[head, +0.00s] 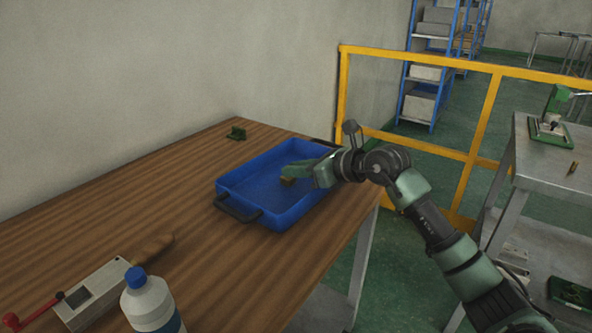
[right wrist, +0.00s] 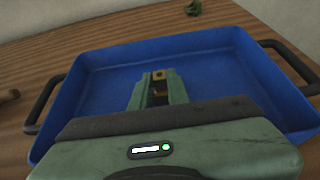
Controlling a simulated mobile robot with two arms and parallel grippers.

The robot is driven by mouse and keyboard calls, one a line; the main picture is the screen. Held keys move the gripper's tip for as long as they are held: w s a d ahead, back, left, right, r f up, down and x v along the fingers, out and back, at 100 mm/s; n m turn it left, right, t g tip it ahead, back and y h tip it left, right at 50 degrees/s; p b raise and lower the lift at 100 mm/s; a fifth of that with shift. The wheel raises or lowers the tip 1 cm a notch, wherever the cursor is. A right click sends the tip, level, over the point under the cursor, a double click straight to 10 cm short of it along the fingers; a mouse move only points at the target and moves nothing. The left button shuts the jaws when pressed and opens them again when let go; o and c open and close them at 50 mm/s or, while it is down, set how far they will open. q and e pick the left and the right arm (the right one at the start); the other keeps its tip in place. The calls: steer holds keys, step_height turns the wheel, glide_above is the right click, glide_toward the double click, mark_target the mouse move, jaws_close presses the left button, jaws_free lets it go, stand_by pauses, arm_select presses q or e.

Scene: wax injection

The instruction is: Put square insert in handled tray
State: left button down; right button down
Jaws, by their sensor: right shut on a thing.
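The handled tray (head: 262,209) is blue with dark handles and sits on the wooden table; it also fills much of the right wrist view (right wrist: 98,84). My right gripper (head: 289,176) reaches over the tray from the right. It is shut on the small brass-coloured square insert (head: 287,180), which shows between the fingertips in the right wrist view (right wrist: 159,76). The insert is inside the tray's outline; I cannot tell whether it touches the tray floor. The tray looks otherwise empty. My left gripper is not in view.
A small green part (head: 237,133) lies behind the tray. A white bottle with a blue cap (head: 148,300) and a grey device with a red handle (head: 95,293) stand at the front left. A yellow railing (head: 420,60) stands behind.

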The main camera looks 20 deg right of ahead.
stand_by(0.3)
steer(key=c, duration=1.7)
jaws_free()
steer(key=shift+f, duration=0.1)
steer(key=shift+c, duration=0.2)
steer(key=o, duration=0.4)
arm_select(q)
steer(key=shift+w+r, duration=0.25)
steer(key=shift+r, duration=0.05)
